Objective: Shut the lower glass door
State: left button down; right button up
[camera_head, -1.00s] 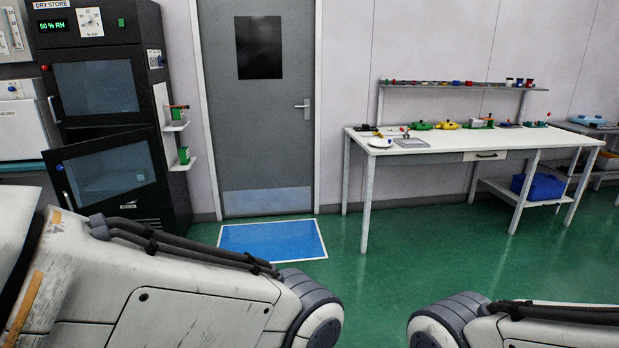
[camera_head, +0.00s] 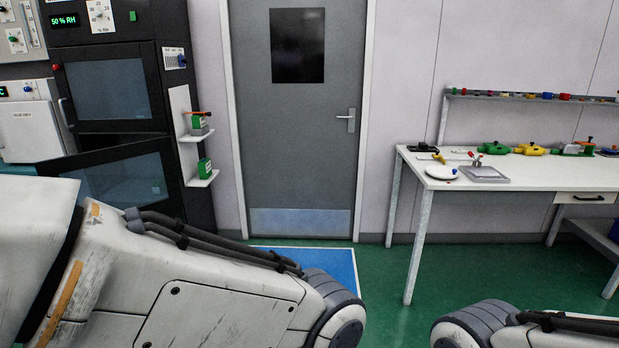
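The lower glass door (camera_head: 128,178) is a black-framed pane on the dark dry store cabinet (camera_head: 190,132) at the left. It stands ajar, with a dark gap along its top edge and its left side swung out toward me. My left arm hides its lower part. The upper glass door (camera_head: 108,90) of the same cabinet looks shut. Only links of my two arms show along the bottom; neither gripper is in view.
Small shelves (camera_head: 202,180) with green items stick out at the cabinet's right side. A grey room door (camera_head: 298,150) is shut behind a blue floor mat (camera_head: 345,268). A white workbench (camera_head: 520,180) stands at the right. Green floor (camera_head: 385,290) is clear between.

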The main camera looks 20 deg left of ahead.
aim_at(52, 168)
jog(key=u, duration=0.7)
jog(key=i, duration=1)
jog(key=u, duration=1.35)
jog(key=i, duration=2.25)
jog(key=u, duration=0.2)
